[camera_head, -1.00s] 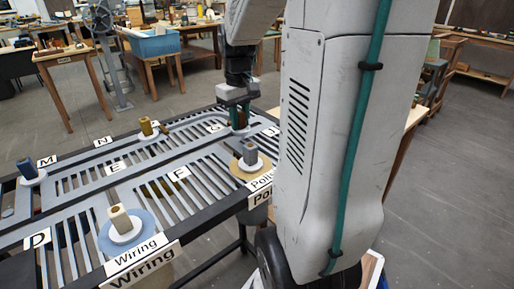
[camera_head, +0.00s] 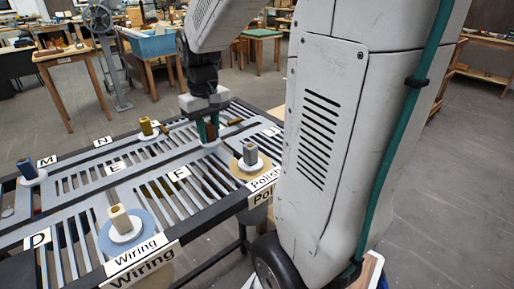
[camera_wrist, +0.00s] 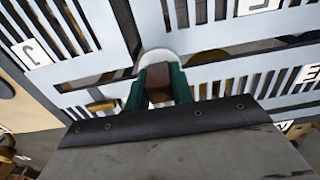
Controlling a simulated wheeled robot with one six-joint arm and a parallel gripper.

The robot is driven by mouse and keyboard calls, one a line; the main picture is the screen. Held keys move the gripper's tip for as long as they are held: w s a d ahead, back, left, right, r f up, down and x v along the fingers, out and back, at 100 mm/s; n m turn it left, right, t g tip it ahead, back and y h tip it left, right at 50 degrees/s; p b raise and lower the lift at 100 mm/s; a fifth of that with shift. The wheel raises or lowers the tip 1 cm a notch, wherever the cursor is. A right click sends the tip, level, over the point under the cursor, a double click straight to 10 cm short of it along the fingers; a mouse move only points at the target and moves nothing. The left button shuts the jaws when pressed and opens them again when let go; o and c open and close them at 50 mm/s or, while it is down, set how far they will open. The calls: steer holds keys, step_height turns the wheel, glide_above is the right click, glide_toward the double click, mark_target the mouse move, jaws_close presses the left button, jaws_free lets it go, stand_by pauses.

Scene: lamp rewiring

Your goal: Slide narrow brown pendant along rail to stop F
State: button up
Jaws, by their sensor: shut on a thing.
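The narrow brown pendant (camera_wrist: 158,78) stands upright on a pale round base in the grey slotted rail plate. My gripper (camera_head: 208,133) is shut on it, with a green finger on each side. In the wrist view my gripper (camera_wrist: 158,90) hides part of the pendant. In the head view only a sliver of brown (camera_head: 210,131) shows between the fingers. The label F (camera_head: 181,173) lies on the plate, to the left of and nearer than my gripper. No pendant stands right at that label.
A grey pendant (camera_head: 250,155) stands on a tan disc to the right. A beige pendant (camera_head: 121,220) stands on a blue disc at the front. A gold pendant (camera_head: 146,127) and a blue pendant (camera_head: 27,169) stand to the left. Labels E (camera_head: 116,167) and J (camera_wrist: 33,52) show.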

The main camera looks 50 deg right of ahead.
steer(key=shift+w+a, duration=0.2)
steer(key=shift+a, duration=0.75)
steer(key=shift+w+a, duration=0.25)
steer(key=shift+a, duration=0.7)
steer(key=shift+w+a, duration=0.2)
steer(key=shift+a, duration=0.75)
steer(key=shift+a, duration=0.1)
steer(key=shift+w+a, duration=0.2)
steer(key=shift+a, duration=0.7)
steer(key=shift+w+a, duration=0.25)
steer(key=shift+a, duration=0.7)
steer(key=shift+w+a, duration=0.2)
steer(key=shift+a, duration=0.7)
steer(key=o, duration=1)
step_height(320, 180, up, 8)
steer(key=shift+f, duration=0.1)
